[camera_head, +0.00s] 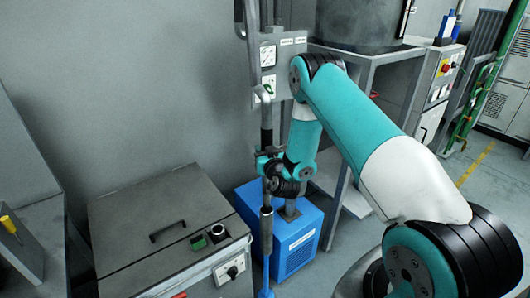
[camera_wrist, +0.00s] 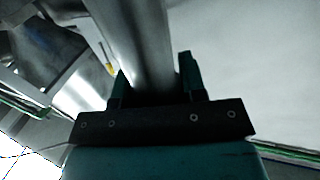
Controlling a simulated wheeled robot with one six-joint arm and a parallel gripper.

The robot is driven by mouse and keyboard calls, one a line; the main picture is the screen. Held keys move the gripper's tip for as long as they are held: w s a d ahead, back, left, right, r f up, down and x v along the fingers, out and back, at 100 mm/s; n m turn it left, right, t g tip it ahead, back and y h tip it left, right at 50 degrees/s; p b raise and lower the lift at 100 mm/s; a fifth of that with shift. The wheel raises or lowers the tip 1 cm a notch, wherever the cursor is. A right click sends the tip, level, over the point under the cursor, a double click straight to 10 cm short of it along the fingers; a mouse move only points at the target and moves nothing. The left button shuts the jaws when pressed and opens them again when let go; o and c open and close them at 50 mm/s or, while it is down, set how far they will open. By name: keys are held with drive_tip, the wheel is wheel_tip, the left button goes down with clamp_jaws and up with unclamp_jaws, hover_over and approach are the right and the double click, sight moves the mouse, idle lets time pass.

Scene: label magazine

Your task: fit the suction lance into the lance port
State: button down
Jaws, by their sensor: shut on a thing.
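The suction lance (camera_head: 266,232) is a long, thin grey rod standing near upright in the head view, with a blue lower end near the bottom edge. My gripper (camera_head: 266,163) is shut on it about midway along its visible length. In the wrist view the lance (camera_wrist: 138,45) is a thick grey tube between the two fingers of my gripper (camera_wrist: 154,84). I cannot surely pick out the lance port. A round dark fitting with a pale centre (camera_head: 217,231) sits on the grey cabinet, left of the lance.
The grey cabinet (camera_head: 130,235) with a black handle stands at lower left. A blue box unit (camera_head: 298,252) stands behind the lance. A wall panel with gauges (camera_head: 268,68) is behind the lance's upper part. A metal frame (camera_head: 362,78) carries a drum (camera_head: 360,22). Open floor lies at right.

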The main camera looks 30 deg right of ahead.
sight(264, 98)
wheel_tip(264, 98, up, 18)
drive_tip(key=p, duration=1.5)
drive_tip(key=shift+r+p, duration=0.15)
drive_tip(key=shift+p, duration=0.2)
drive_tip(key=shift+w+a, duration=0.1)
drive_tip(key=w+a+r+n+y+b, duration=0.1)
drive_tip(key=a+n+y+b, duration=0.2)
drive_tip(key=a+b, duration=0.3)
drive_tip(key=a+r+n+y+b, duration=0.2)
drive_tip(key=a+y+b, duration=0.4)
drive_tip(key=a, duration=0.8)
drive_tip(key=shift+w+a+n+b, duration=0.15)
drive_tip(key=shift+w+n+b, duration=0.2)
drive_tip(key=shift+n, duration=0.15)
drive_tip(key=shift+f, duration=0.15)
